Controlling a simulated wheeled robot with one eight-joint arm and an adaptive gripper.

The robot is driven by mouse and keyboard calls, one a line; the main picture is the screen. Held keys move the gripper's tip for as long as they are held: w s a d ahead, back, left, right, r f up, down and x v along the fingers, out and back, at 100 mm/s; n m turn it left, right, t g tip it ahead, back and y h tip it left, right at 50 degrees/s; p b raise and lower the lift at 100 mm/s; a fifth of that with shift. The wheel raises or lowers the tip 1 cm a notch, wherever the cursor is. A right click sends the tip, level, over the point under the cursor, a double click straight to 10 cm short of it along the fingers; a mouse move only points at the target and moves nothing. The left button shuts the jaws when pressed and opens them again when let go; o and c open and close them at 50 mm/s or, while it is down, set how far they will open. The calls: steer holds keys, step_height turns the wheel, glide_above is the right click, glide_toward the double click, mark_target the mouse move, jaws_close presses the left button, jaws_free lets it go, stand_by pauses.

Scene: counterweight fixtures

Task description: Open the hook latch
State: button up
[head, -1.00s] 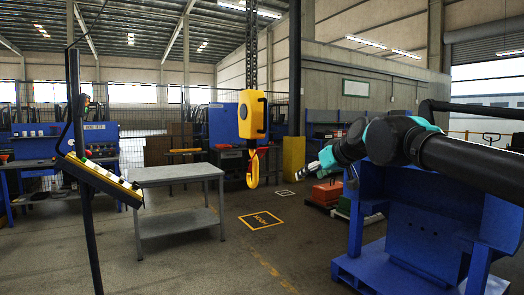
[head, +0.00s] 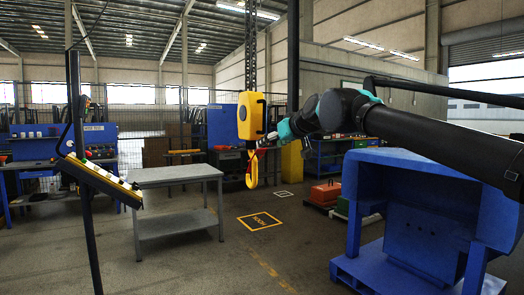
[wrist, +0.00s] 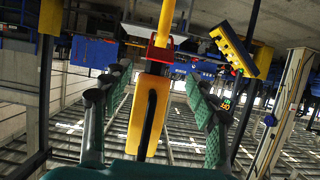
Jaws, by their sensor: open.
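The yellow hook block (head: 251,116) hangs from a chain, with its yellow hook (head: 252,172) below. A red latch part (wrist: 159,50) shows in the wrist view, where the block meets the hook. My gripper (head: 268,141) is at the right side of the block's lower end, near the hook's top. In the wrist view my gripper (wrist: 158,74) is open, its green-padded fingers either side of the block (wrist: 148,112), which appears upside down. I see gaps between both pads and the block. Whether a fingertip touches the latch cannot be told.
A yellow control panel (head: 100,180) on a black post stands at the left. A grey table (head: 175,175) stands behind it. A blue fixture (head: 420,205) stands at the right under my arm. Floor around the yellow floor marking (head: 260,221) is clear.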

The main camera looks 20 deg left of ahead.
mark_target(262, 149)
steer(key=x, duration=0.7)
steer(key=shift+w+a+f, duration=0.1)
steer(key=shift+w+a, duration=0.05)
steer(key=shift+a, duration=0.05)
jaws_close()
